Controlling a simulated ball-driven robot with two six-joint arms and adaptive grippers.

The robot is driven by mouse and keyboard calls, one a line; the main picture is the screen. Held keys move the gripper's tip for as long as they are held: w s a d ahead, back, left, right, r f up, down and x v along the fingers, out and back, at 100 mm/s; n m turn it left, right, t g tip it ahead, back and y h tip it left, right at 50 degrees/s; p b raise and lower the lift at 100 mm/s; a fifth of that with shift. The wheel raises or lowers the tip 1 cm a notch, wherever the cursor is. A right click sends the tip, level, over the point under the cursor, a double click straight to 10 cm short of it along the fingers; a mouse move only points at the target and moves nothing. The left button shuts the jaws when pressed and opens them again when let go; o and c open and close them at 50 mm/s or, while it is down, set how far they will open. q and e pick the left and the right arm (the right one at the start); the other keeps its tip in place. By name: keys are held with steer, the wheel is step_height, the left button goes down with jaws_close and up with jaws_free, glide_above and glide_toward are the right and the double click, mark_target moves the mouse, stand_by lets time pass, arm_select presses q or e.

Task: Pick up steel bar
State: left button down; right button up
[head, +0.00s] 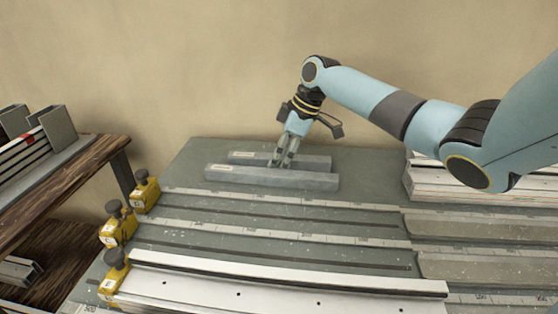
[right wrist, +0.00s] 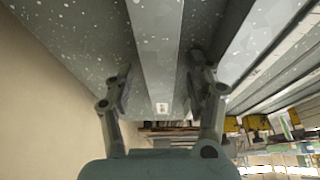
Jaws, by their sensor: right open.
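Two grey steel bars lie parallel at the back of the bench, a rear bar (head: 315,162) and a front bar (head: 250,176), each with a small pale label near its left end. My right gripper (head: 281,163) points down at the rear bar. In the right wrist view the gripper (right wrist: 162,90) is open, with one finger on each side of a bar (right wrist: 158,45), which seems to be the rear one. I cannot tell whether the fingers touch it. My left gripper is not in view.
Yellow clamps (head: 118,226) stand along the bench's left edge. A long pale profile (head: 270,278) lies at the front. Stacked profiles (head: 425,185) are at the right, beneath my arm. A wooden shelf (head: 80,160) is at the left, and the wall is close behind.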

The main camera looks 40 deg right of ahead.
jaws_close()
steer(key=shift+r, duration=0.15)
stand_by(0.4)
